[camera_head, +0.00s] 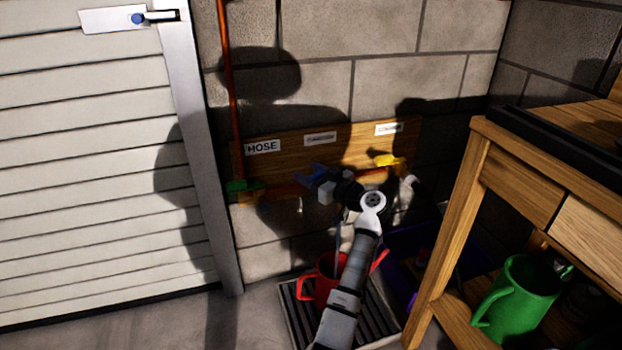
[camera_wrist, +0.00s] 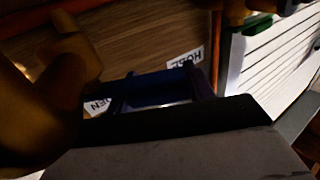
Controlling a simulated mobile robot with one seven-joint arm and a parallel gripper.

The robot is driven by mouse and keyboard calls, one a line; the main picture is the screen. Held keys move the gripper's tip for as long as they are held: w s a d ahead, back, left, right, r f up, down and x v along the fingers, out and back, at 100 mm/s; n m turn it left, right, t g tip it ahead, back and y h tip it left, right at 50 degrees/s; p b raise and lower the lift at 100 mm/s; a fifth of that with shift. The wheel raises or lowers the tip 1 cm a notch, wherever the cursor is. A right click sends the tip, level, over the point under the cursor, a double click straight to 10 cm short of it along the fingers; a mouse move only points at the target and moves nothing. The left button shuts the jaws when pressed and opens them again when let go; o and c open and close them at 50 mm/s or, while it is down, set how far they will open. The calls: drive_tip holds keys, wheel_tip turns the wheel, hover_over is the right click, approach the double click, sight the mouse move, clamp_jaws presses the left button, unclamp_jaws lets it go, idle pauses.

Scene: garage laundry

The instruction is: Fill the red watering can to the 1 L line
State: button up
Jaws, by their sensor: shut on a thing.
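The red watering can (camera_head: 307,288) stands on a slatted drain tray (camera_head: 293,316) on the floor, partly hidden by my arm; its 1 L line cannot be seen. Above it, a blue valve handle (camera_head: 315,176) sits on the pipe, in the middle of a wooden board. My gripper (camera_head: 325,186) is at this handle and shut on it. In the wrist view the blue handle (camera_wrist: 160,90) shows in front of my gripper. A thin pale vertical line (camera_head: 338,250) shows above the can; I cannot tell whether it is water.
A green handle (camera_head: 240,186) is left, below the HOSE label (camera_head: 263,147); a yellow handle (camera_head: 388,160) is right. A wooden workbench (camera_head: 458,230) stands at right, with a green watering can (camera_head: 520,300) on its lower shelf. A dark blue bin (camera_head: 402,246) is behind my arm.

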drive_tip(key=o, duration=1.4)
wheel_tip(320, 180, up, 20)
drive_tip(key=p, duration=0.4)
